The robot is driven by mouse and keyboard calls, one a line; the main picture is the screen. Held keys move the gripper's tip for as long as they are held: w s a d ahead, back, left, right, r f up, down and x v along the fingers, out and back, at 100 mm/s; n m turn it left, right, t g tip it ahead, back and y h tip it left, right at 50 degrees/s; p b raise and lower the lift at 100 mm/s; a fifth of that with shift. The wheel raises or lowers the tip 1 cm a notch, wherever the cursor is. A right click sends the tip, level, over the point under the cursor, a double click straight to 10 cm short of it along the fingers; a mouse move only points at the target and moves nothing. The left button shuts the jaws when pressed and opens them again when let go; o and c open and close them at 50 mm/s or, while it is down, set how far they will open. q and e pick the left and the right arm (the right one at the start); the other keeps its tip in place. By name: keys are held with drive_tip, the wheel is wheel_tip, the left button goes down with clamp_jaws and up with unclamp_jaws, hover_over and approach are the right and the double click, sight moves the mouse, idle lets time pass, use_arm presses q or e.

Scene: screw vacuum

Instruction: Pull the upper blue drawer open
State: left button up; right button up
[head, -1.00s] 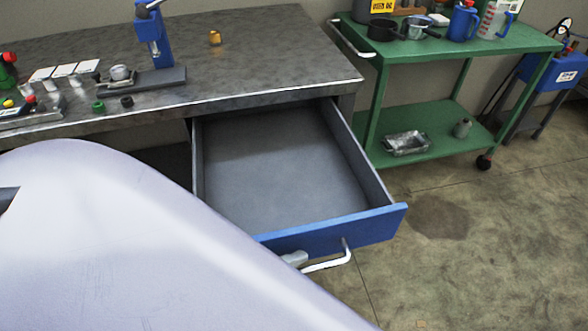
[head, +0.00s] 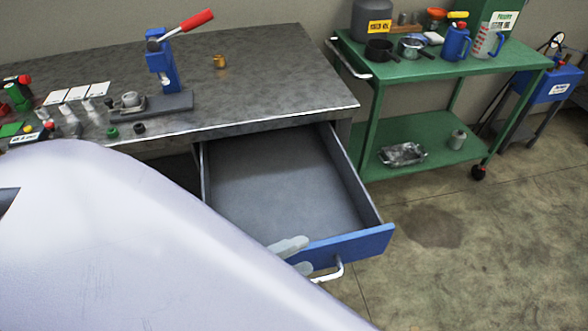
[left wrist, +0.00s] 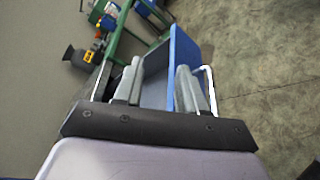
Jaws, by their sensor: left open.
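The upper blue drawer (head: 345,247) stands far out from under the workbench, and its grey inside is empty. Its white bar handle (head: 337,270) is on the front and also shows in the left wrist view (left wrist: 209,88). My left gripper (head: 294,256) is open and empty at the left part of the drawer front, with its pale fingers showing at the top edge. In the left wrist view my left gripper (left wrist: 158,66) has one finger over the drawer's inside and the other by the blue front, beside the handle. Contact cannot be told. My arm hides the drawer's left front. My right gripper is out of view.
The grey workbench (head: 250,95) holds a blue press (head: 160,65) with a red lever, and several small parts. A green cart (head: 435,135) with jugs and pots stands to the right. The floor (head: 480,250) right of the drawer is clear.

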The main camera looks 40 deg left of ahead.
use_arm(q)
wheel_tip(320, 180, up, 7)
drive_tip(key=p, duration=0.2)
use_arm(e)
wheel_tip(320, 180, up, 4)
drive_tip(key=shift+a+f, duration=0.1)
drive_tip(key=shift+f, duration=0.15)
use_arm(q)
drive_tip(key=shift+f, duration=0.1)
